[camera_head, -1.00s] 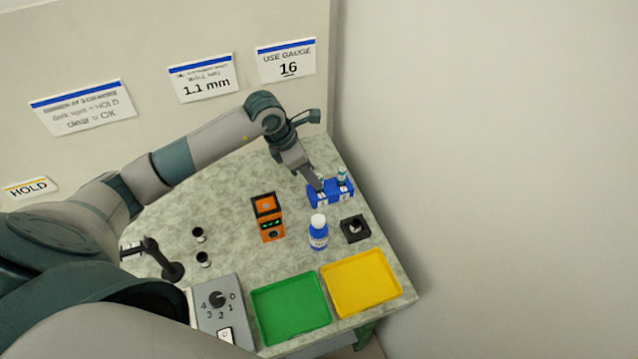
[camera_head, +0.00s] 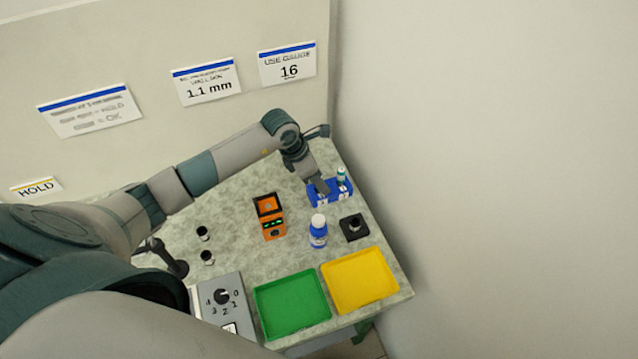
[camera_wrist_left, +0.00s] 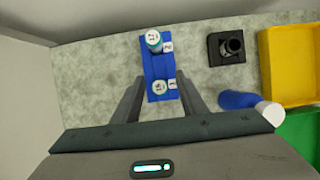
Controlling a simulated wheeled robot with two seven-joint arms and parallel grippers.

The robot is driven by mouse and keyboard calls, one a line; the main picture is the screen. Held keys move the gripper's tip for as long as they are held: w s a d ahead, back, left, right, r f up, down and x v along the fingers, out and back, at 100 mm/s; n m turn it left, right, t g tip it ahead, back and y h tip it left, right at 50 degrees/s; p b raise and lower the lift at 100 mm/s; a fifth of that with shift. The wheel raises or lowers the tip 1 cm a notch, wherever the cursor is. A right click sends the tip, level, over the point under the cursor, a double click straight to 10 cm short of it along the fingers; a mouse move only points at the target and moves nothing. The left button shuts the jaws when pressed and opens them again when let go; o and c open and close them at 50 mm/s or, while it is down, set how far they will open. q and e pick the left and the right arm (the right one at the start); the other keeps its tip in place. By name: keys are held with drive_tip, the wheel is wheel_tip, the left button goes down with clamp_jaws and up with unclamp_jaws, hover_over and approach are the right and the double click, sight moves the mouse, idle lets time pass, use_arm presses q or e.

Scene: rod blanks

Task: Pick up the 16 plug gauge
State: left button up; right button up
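A blue rack (camera_head: 318,203) stands at the table's far right and holds two plug gauges. In the left wrist view the near gauge (camera_wrist_left: 159,87) has a round cap that seems to read 16, beside a tag 1 on the rack (camera_wrist_left: 158,66). The far gauge (camera_wrist_left: 153,39) seems to read 17, beside a tag 2; its teal and white top shows in the head view (camera_head: 341,174). My left gripper (camera_wrist_left: 160,84) is open, with one finger on each side of the near gauge. In the head view this gripper (camera_head: 322,190) hides the near gauge. My right gripper is not in view.
A blue bottle (camera_head: 318,235) with a white cap and a black block (camera_head: 354,228) stand in front of the rack. An orange device (camera_head: 269,218) stands to the left. Green (camera_head: 290,304) and yellow (camera_head: 360,281) trays lie at the front. A wall sign (camera_head: 288,65) reads USE GAUGE 16.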

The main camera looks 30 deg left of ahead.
use_arm(q)
clamp_jaws()
drive_tip(key=shift+r, duration=0.1)
drive_tip(key=shift+w+r+b, duration=0.1)
drive_tip(key=shift+r+b, duration=0.35)
drive_tip(key=r+b, duration=0.1)
drive_tip(key=d+r+b, duration=0.1)
drive_tip(key=r, duration=0.1)
drive_tip(key=shift+r, duration=0.1)
drive_tip(key=s+d+r+b, duration=0.1)
drive_tip(key=d+r+b, duration=0.3)
drive_tip(key=d, duration=0.6)
drive_tip(key=shift+s+d+r, duration=0.25)
drive_tip(key=shift+d+r, duration=0.1)
drive_tip(key=shift+r, duration=1)
